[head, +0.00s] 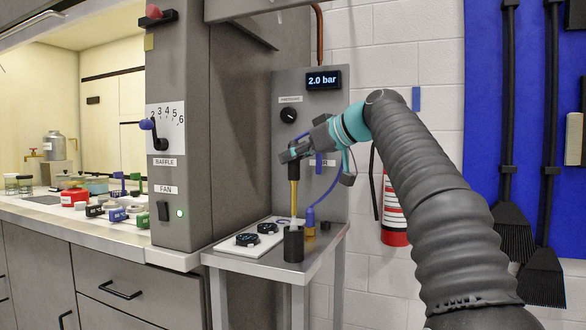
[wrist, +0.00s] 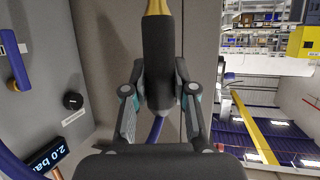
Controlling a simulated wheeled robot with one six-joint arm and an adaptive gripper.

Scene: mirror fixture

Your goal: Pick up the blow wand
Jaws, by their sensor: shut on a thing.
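The blow wand has a dark handle (head: 294,171) and a brass tube (head: 294,196), and stands about upright over the small side table. My gripper (head: 292,153) is shut on the upper part of the handle. In the wrist view the handle (wrist: 158,62) lies between the two fingers of my gripper (wrist: 159,88), with the brass tube (wrist: 157,7) beyond it. A black cup-like holder (head: 293,245) stands directly below the tube. I cannot tell whether the tube's pale lower end is inside the holder or just above it. A blue hose (head: 327,196) hangs beside the wand.
The side table (head: 243,258) carries a white tray with two dark round things (head: 247,239). Behind is a grey panel with a knob (head: 288,115) and a "2.0 bar" display (head: 323,80). A fire extinguisher (head: 394,217) and brooms (head: 513,230) are on the right.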

